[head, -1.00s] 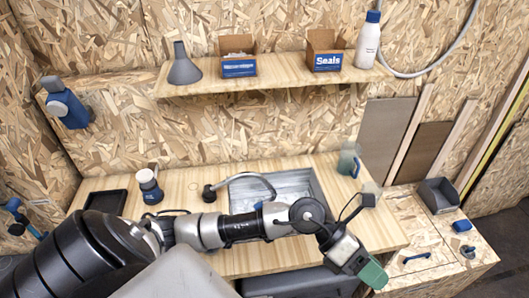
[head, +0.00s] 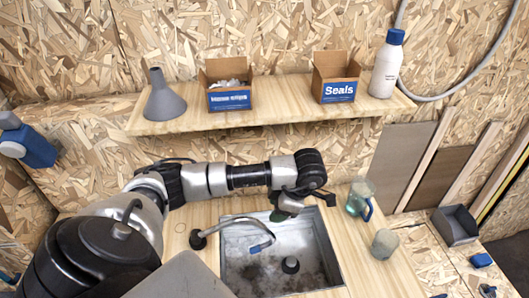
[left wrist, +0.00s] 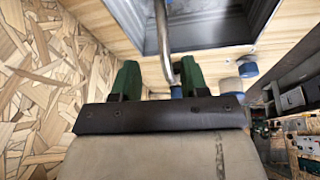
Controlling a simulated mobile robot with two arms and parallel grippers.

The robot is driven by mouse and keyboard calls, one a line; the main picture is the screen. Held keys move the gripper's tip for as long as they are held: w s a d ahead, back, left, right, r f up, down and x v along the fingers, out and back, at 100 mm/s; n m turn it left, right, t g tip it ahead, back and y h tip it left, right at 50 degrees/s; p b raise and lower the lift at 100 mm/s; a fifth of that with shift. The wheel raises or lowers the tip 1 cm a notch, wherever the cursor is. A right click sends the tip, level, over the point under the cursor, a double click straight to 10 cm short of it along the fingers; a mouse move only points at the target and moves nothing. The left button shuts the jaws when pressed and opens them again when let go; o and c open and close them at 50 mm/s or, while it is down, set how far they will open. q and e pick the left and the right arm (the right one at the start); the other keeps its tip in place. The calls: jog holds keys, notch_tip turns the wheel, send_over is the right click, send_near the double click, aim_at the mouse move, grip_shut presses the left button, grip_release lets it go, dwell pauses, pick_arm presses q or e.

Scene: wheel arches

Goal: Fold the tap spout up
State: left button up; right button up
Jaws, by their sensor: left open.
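The tap has a dark base (head: 198,241) left of the sink and a curved metal spout (head: 235,220). The spout reaches out low over the sink (head: 335,262) and ends in a blue tip (head: 257,248). My left gripper (head: 281,213) is at the sink's back edge, beyond the spout, its fingers mostly hidden by the wrist. In the left wrist view its green fingers (left wrist: 158,70) are open. The spout (left wrist: 162,35) appears in the gap between them, its blue tip (left wrist: 177,91) close to the right finger; contact cannot be told. My right gripper is out of view.
A clear jug with blue handle (head: 360,199) and a grey rounded object (head: 385,243) stand right of the sink. Above, a shelf (head: 200,121) holds a funnel (head: 161,96), two boxes and a white bottle (head: 386,66). My left arm spans the counter's back.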

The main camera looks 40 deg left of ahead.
aim_at(263, 224)
pick_arm(q)
jog(key=b+x, duration=0.1)
jog(key=x, duration=0.1)
jog(key=s+x, duration=0.1)
jog(key=x, duration=0.2)
jog(key=shift+s+d+f+b, duration=0.1)
jog(key=shift+f+b, duration=0.15)
jog(key=shift+b, duration=0.15)
jog(key=x, duration=0.4)
jog(key=shift+w+a+p, duration=0.2)
jog(key=shift+w+p, duration=0.05)
jog(key=shift+p, duration=0.15)
jog(key=shift+s+f, duration=0.1)
jog(key=shift+a+f, duration=0.1)
jog(key=c, duration=0.4)
grip_shut()
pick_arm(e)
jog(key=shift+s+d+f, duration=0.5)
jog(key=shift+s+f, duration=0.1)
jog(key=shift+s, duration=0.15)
